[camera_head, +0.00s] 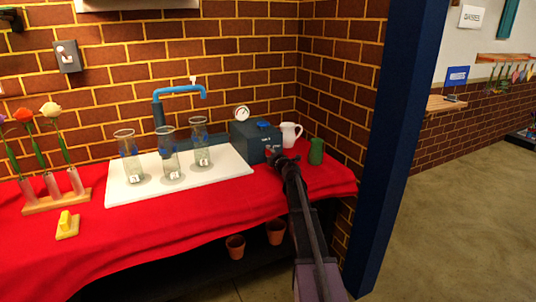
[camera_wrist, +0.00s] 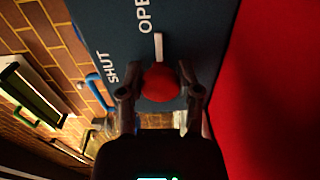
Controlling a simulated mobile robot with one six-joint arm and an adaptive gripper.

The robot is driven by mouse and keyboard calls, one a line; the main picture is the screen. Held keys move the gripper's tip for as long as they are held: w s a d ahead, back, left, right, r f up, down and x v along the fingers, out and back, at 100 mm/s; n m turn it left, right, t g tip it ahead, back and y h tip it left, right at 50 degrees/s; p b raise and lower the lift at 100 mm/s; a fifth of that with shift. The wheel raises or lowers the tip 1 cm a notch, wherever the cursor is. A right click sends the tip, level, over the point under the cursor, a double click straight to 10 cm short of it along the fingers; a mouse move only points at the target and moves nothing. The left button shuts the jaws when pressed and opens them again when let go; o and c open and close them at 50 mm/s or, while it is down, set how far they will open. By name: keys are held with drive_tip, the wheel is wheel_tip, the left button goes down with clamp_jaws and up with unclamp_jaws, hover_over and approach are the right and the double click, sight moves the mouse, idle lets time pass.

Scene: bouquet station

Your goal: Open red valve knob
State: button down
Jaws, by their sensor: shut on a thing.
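The red valve knob (camera_wrist: 160,83) is on the dark blue box (camera_wrist: 180,25), on the face with a white pointer line and the words OPEN and SHUT. In the wrist view the line points toward the top, near the OPEN lettering. My gripper (camera_wrist: 162,97) has one finger on each side of the knob and is shut on it. In the head view the box (camera_head: 243,143) stands at the back right of the red table, and my gripper (camera_head: 280,161) meets its front. There the knob is mostly hidden by the gripper.
A gauge (camera_head: 242,114) tops the box. A white pitcher (camera_head: 290,134) and green jug (camera_head: 317,151) stand close on its right. Several glass vases, one being (camera_head: 201,147), stand on a white board (camera_head: 228,176) under a blue tap (camera_head: 180,91). A blue post (camera_head: 400,120) rises at right.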

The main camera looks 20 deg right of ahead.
drive_tip(key=shift+w, duration=0.1)
idle(0.3)
drive_tip(key=shift+c, duration=1.5)
unclamp_jaws()
drive_tip(key=shift+s, duration=0.3)
drive_tip(key=s, duration=1.1)
drive_tip(key=shift+s+d, duration=0.2)
drive_tip(key=shift+s, duration=0.05)
drive_tip(key=shift+s, duration=0.15)
